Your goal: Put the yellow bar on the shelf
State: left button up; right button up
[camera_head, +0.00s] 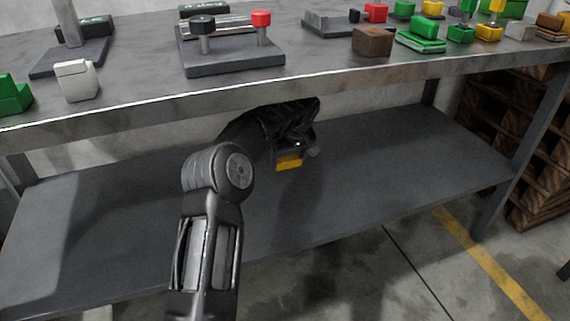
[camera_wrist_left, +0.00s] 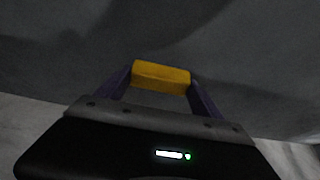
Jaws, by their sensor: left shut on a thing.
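The yellow bar (camera_head: 289,162) is between the fingers of my left gripper (camera_head: 291,160), under the tabletop and over the grey lower shelf (camera_head: 400,190). In the left wrist view the yellow bar (camera_wrist_left: 160,77) spans between the two fingertips of the left gripper (camera_wrist_left: 160,82), which is shut on it. The dark surface beyond it fills most of that view. I cannot tell whether the bar touches the shelf. My right gripper is not in view.
The tabletop (camera_head: 130,112) overhangs the shelf, with its front edge above my left arm. On it stand a dark block with black and red knobs (camera_head: 230,58), a white block (camera_head: 76,80) and a brown block (camera_head: 373,41). Wooden pallets (camera_head: 545,190) stand right. The shelf looks bare.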

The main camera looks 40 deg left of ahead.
pick_arm(q)
jog(key=shift+f, duration=0.7)
jog(key=shift+r, duration=0.1)
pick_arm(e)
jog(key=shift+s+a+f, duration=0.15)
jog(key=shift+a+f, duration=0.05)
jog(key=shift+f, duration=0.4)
pick_arm(q)
jog(key=shift+f, duration=0.55)
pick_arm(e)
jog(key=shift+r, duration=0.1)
pick_arm(q)
jog(key=o, duration=2.1)
jog(key=shift+f, duration=0.1)
